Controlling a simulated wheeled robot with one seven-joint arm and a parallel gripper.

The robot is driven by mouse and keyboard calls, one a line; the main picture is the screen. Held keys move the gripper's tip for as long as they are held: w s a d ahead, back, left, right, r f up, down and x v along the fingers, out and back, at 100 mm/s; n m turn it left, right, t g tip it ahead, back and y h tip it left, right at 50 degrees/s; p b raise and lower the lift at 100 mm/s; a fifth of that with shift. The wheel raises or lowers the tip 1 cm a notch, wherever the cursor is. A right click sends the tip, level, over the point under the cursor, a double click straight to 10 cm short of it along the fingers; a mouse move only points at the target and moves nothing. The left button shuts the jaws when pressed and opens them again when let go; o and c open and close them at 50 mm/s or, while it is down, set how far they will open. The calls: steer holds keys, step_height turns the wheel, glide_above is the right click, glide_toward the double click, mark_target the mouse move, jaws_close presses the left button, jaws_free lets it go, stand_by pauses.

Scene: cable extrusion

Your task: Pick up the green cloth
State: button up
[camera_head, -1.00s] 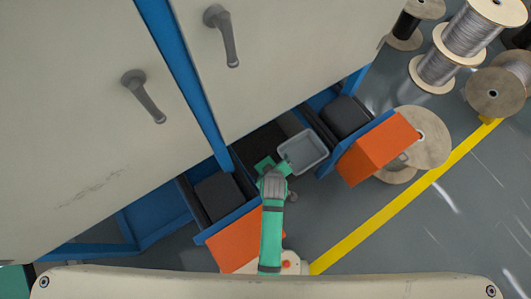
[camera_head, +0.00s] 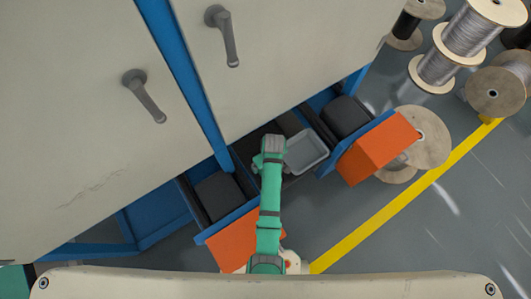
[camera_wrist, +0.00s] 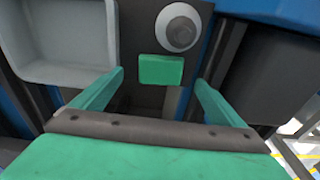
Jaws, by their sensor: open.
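The green cloth (camera_wrist: 161,69) is a small flat rectangle in the upper middle of the wrist view. My gripper (camera_wrist: 159,77) is open, with one green finger to the left of the cloth and one to the right. The fingers appear apart from the cloth; their height above it is hard to tell. In the head view my gripper (camera_head: 268,158) is over the dark space between the two orange-fronted drawers and hides the cloth, or nearly all of it.
A grey tray (camera_head: 306,152) lies close to the right of my gripper; it shows at left in the wrist view (camera_wrist: 75,78). A round grey piece (camera_wrist: 178,27) is beside the cloth. Orange drawer fronts (camera_head: 236,238) (camera_head: 378,148) flank the space. Cable spools stand at right.

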steer(key=shift+w+a+f, duration=0.15)
steer(key=shift+f, duration=0.75)
steer(key=shift+w+a+f, duration=0.1)
steer(key=shift+a+f, duration=0.05)
steer(key=shift+f, duration=0.8)
steer(key=shift+w+a+f, duration=0.15)
steer(key=shift+f, duration=0.75)
steer(key=shift+w, duration=0.1)
steer(key=c, duration=1.1)
